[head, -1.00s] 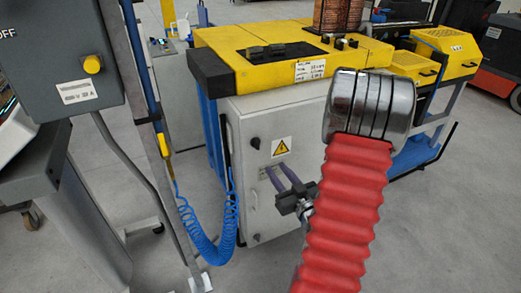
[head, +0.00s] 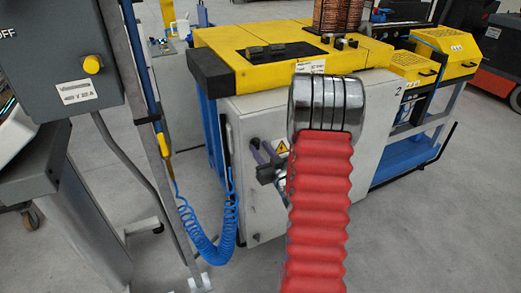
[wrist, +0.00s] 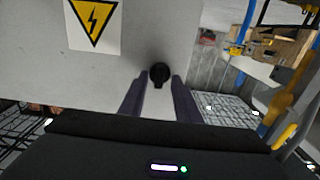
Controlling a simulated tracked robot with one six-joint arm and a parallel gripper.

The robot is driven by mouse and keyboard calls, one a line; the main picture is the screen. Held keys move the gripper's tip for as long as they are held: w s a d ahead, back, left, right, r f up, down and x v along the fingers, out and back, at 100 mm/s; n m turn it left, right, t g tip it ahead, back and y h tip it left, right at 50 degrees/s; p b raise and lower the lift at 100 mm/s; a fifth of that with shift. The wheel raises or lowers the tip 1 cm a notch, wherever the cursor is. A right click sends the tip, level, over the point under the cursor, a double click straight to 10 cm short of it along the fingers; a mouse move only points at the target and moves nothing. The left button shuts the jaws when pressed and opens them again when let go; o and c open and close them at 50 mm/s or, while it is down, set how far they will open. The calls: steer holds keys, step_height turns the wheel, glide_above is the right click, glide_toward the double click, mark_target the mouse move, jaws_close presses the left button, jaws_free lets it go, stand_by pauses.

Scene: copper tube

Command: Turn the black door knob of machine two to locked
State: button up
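The black door knob (wrist: 159,74) sits on the light grey door of machine two (head: 262,205). In the wrist view it appears between the tips of my two purple-grey fingers, with a gap on each side. My gripper (wrist: 161,78) is open and empty. In the head view my gripper (head: 260,147) is at the door, left of the yellow warning sign (head: 282,147). The knob is small there, right by the fingertips. Whether the fingers reach around it in depth, I cannot tell. Part of the door is hidden behind my red arm sleeve.
The yellow warning sign also shows in the wrist view (wrist: 93,20). A coiled blue hose (head: 205,235) hangs left of the door. A grey control box (head: 65,60) on a stand is at the left. The yellow machine top (head: 280,70) overhangs the door. Grey floor is clear in front.

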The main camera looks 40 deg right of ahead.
steer(key=shift+w, duration=0.1)
steer(key=shift+c, duration=0.2)
jaws_close()
steer(key=shift+n, duration=0.3)
stand_by(0.3)
steer(key=n, duration=1.1)
steer(key=shift+a+f+n, duration=0.15)
steer(key=shift+n, duration=0.15)
steer(key=n, duration=0.5)
steer(key=shift+a+f+n, duration=0.1)
steer(key=shift+f+n, duration=0.05)
steer(key=shift+n, duration=0.25)
